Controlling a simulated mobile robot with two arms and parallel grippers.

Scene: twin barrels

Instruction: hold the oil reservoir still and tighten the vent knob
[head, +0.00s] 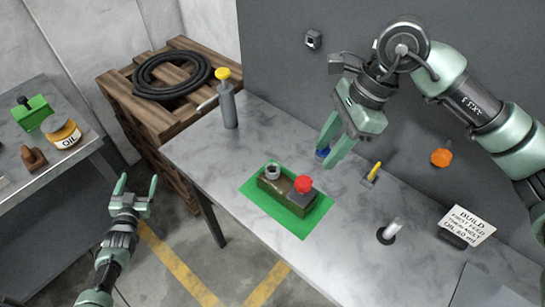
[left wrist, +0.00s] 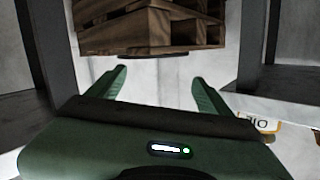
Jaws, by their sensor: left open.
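A dark brown-and-green block with a red knob (head: 304,184) and a grey ring-shaped fitting (head: 273,171) sits on a green mat (head: 310,222); I take the block (head: 271,187) as the oil reservoir and the red knob as its vent knob. My left gripper (head: 136,184) is open and empty, left of the table and apart from the block. Its open fingers show in the left wrist view (left wrist: 158,80). My right gripper (head: 326,156) is above the table behind the block, fingers apart.
A grey pump bottle with yellow top (head: 228,103) stands at the table's back left corner. A yellow-handled piece (head: 373,173), a silver post (head: 391,231) and a sign (head: 467,226) are to the right. An OIL jar (head: 62,131) stands on the left bench; a crate (head: 150,110) holds a coiled hose.

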